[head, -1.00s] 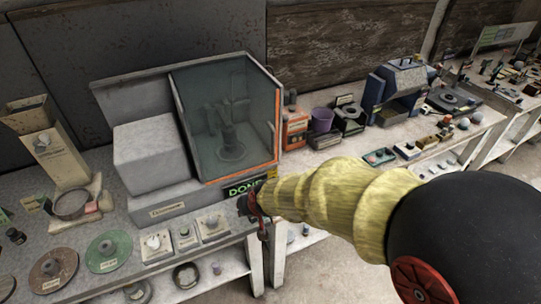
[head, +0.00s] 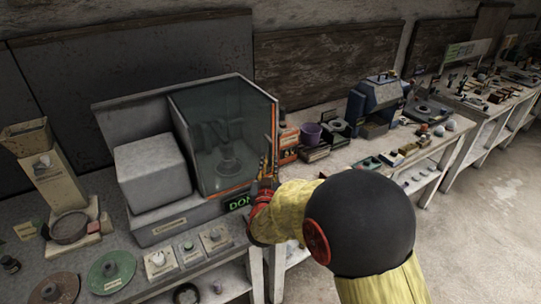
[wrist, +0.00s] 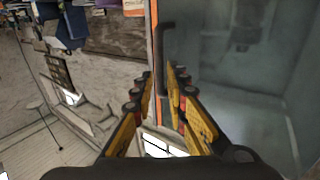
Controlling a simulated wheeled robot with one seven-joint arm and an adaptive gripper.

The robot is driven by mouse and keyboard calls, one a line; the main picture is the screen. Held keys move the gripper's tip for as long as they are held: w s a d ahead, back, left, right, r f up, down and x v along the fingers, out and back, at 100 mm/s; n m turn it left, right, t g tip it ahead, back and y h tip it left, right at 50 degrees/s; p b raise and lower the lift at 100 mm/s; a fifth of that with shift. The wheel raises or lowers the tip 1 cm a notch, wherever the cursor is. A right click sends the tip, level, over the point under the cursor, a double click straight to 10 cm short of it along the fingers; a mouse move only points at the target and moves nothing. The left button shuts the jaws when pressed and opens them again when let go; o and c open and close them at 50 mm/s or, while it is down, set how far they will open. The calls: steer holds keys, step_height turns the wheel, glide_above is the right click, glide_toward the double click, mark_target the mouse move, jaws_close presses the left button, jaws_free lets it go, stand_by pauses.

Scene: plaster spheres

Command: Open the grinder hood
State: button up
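The grinder hood (head: 212,130) is a dark see-through cover with an orange edge, shut over the grinding machine (head: 150,165); a grinding head shows dimly inside. In the wrist view the hood pane (wrist: 240,75) fills the right side, with its orange edge near the middle. A dark bent handle (wrist: 160,60) stands beside that edge. My gripper (head: 268,162) is at the hood's front right edge. In the wrist view my gripper's fingers (wrist: 160,85) are apart, with the handle's lower part seen between them. Whether they touch it is unclear.
A green-lit sign (head: 238,203) is on the machine's front, partly hidden by my gripper. Discs and small samples lie at the front left. Open floor is at right.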

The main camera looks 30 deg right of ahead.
mark_target(270, 154)
steer(key=b+x, duration=0.1)
steer(key=x, duration=0.4)
steer(key=shift+w+d, duration=0.2)
steer(key=shift+w, duration=0.1)
jaws_close()
steer(key=shift+a, duration=0.1)
stand_by(0.4)
steer(key=a, duration=0.7)
steer(key=a+p, duration=0.1)
steer(key=a, duration=0.7)
steer(key=a+p, duration=0.1)
steer(key=a, duration=0.7)
steer(key=shift+s+f, duration=0.1)
steer(key=shift+s, duration=0.3)
jaws_free()
